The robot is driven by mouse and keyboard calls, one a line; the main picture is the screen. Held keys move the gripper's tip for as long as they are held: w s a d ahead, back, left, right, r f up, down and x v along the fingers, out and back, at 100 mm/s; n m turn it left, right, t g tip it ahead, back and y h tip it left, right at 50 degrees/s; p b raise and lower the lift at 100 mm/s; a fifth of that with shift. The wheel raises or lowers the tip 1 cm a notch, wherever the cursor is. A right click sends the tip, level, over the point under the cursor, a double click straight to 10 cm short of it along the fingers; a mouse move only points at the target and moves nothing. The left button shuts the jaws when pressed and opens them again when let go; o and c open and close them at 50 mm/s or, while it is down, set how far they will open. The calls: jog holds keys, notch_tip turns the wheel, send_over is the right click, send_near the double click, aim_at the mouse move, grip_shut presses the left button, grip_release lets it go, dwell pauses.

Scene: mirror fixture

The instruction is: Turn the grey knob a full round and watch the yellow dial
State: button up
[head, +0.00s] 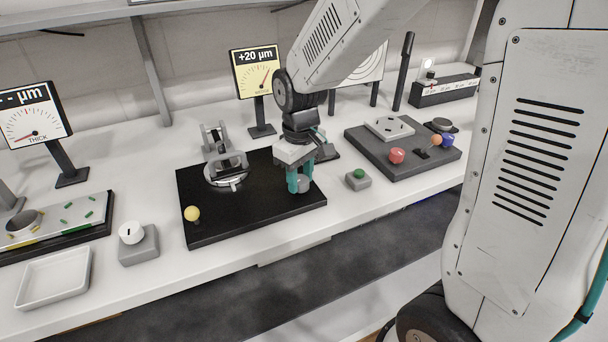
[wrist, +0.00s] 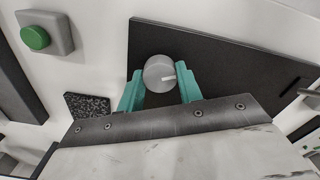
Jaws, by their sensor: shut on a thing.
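The grey knob (wrist: 159,73) stands on a black base plate (head: 220,223). It carries a pale pointer line, which points to the right in the wrist view. My gripper (head: 299,185) reaches down over the knob, with its teal fingers on either side of it. In the wrist view my gripper (wrist: 160,88) is shut on the knob, and the knob also shows in the head view (head: 303,184). The yellow dial (head: 257,72) stands on a post behind the plate and reads +20 µm, with its red needle pointing up and to the right.
A mirror mount (head: 224,160) and a yellow ball-topped knob (head: 192,214) are on the same black plate. A green button (head: 359,174) on a grey block sits close to the right. A white dial marked THICK (head: 31,115) and a tray (head: 54,277) are at the left.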

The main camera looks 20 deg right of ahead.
aim_at(300, 179)
jog(key=o, duration=1)
notch_tip(300, 179, up, 8)
jog(key=shift+f, duration=0.1)
